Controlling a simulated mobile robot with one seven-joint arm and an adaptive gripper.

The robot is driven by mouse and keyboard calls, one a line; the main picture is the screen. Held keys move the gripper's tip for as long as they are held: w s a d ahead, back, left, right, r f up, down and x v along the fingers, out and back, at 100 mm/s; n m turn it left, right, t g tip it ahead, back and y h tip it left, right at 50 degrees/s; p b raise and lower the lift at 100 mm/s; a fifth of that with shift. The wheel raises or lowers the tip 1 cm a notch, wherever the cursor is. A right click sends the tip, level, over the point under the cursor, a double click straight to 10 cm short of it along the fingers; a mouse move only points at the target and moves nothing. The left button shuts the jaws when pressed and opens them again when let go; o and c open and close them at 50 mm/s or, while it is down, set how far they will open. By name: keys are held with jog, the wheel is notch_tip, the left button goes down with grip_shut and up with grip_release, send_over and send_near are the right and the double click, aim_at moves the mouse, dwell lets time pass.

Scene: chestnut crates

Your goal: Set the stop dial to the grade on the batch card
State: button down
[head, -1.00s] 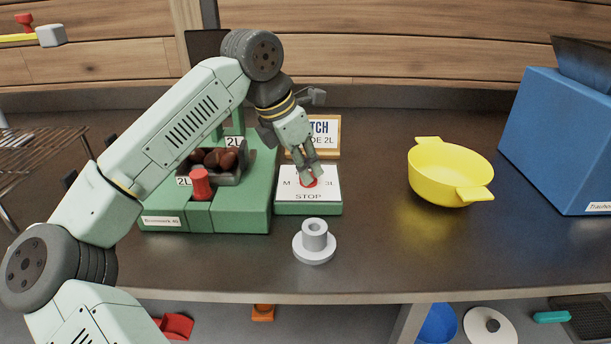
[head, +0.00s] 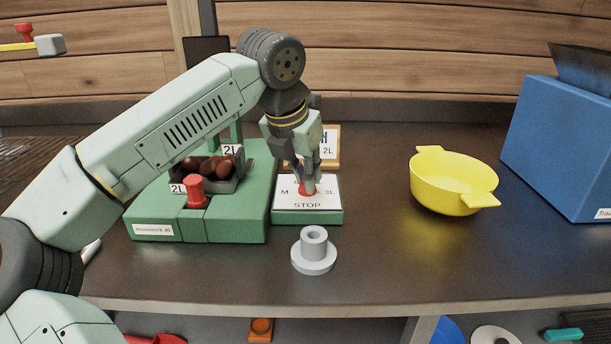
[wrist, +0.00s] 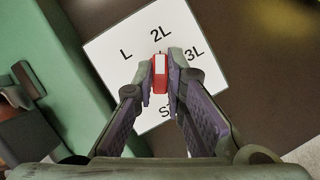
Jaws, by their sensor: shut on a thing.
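The stop dial is a white plate (head: 318,205) on a green block, marked STOP, with M and 3L readable in the head view. The wrist view shows L, 2L and 3L on the plate (wrist: 105,50). Its red knob (wrist: 160,73) has a pale stripe that seems to lie toward 2L. My gripper (wrist: 160,80) is shut on this knob, pointing down; its fingers hide part of the plate. The batch card (head: 330,148) stands behind in a wooden frame, partly hidden by my gripper; 2L is readable on it.
Left of the dial stands a green machine (head: 257,190) with a red peg (head: 195,190) and a tray of chestnuts (head: 208,168). A grey flanged cylinder (head: 314,255) stands in front. A yellow pot (head: 450,183) and a blue box (head: 560,140) are at right. The bench between is clear.

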jog(key=c, duration=1.6)
grip_release()
jog(key=shift+c, duration=0.2)
jog(key=shift+r, duration=0.1)
jog(key=v, duration=1.1)
jog(key=shift+s+r, duration=0.2)
jog(key=shift+r, duration=0.15)
jog(key=shift+a, duration=0.1)
